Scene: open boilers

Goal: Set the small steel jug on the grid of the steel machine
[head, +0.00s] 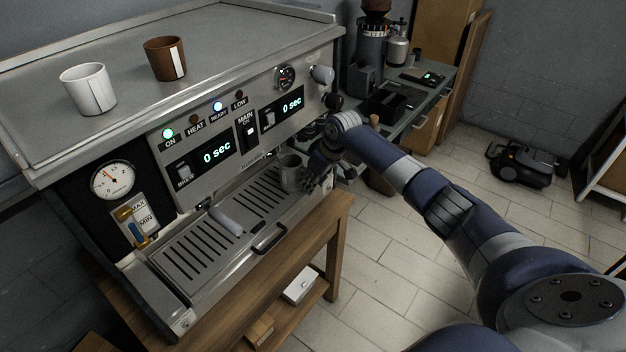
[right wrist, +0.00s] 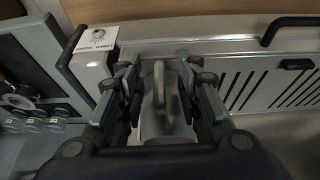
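The steel machine (head: 222,120) fills the left half of the head view. Its slotted grid (head: 192,248) runs along the front; part of it also shows in the right wrist view (right wrist: 285,88). The small steel jug (head: 290,171) appears upright at the right end of the grid; its base contact is hard to see. My right gripper (head: 312,180) is beside it, on its right. In the right wrist view, the jug's handle (right wrist: 159,85) lies between my two spread fingers, with gaps on both sides. My left gripper is out of view.
A white cup (head: 88,90) and a brown cup (head: 165,58) stand on the machine's top. A portafilter handle (head: 226,222) juts over the grid. A grinder (head: 370,55) stands on the side counter. The left and middle grid has free room.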

